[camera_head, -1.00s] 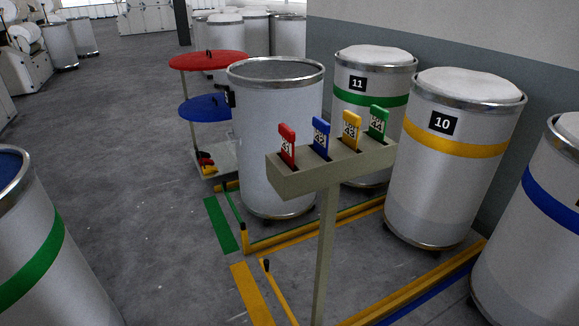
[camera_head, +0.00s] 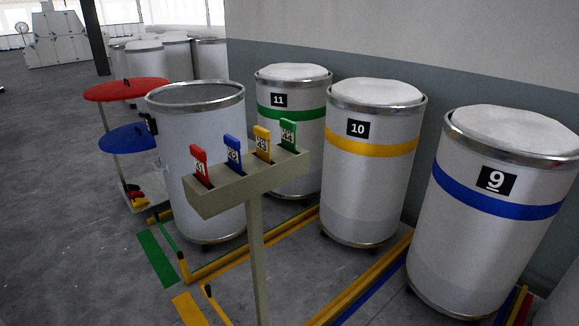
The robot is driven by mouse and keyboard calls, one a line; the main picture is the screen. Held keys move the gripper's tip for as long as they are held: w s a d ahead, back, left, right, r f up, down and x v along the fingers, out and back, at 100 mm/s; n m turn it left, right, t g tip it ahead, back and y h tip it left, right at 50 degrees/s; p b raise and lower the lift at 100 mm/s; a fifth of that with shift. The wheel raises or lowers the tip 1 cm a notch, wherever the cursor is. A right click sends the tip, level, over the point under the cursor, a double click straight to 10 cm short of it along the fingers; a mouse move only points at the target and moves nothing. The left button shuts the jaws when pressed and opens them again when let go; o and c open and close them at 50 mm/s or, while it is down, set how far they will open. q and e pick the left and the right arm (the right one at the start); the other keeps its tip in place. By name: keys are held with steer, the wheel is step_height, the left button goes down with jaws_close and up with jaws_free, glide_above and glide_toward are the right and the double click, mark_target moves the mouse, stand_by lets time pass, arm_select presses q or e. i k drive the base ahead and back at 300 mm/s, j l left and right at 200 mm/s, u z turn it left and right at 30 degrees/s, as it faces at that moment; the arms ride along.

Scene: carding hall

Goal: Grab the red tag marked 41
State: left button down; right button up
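A red tag (camera_head: 199,160) stands upright in the left end slot of a beige tag holder (camera_head: 250,184) on a post. Its small label carries a number that I cannot read with certainty. A blue tag (camera_head: 233,149), a yellow tag (camera_head: 262,139) and a green tag (camera_head: 288,131) stand in the same row to its right. The red tag's lower end is hidden in its slot. Neither of my grippers shows in the head view.
An open-topped can (camera_head: 193,125) stands behind the holder. Filled cans marked 11 (camera_head: 291,153), 10 (camera_head: 368,195) and 9 (camera_head: 485,240) line the wall at right. Grey floor (camera_head: 60,180) at left is clear.

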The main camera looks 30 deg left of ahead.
mark_target(200, 156)
steer(key=j+z, duration=0.2)
steer(key=z, duration=1.7)
steer(key=k+j, duration=0.15)
steer(key=j, duration=0.25)
steer(key=k+j+z, duration=0.1)
steer(key=j, duration=0.35)
steer(key=k+j, duration=0.25)
steer(key=j, duration=0.15)
steer(key=k+j, duration=0.2)
steer(key=j, duration=0.2)
steer(key=k+j+z, duration=0.1)
steer(key=j, duration=0.3)
steer(key=k, duration=0.05)
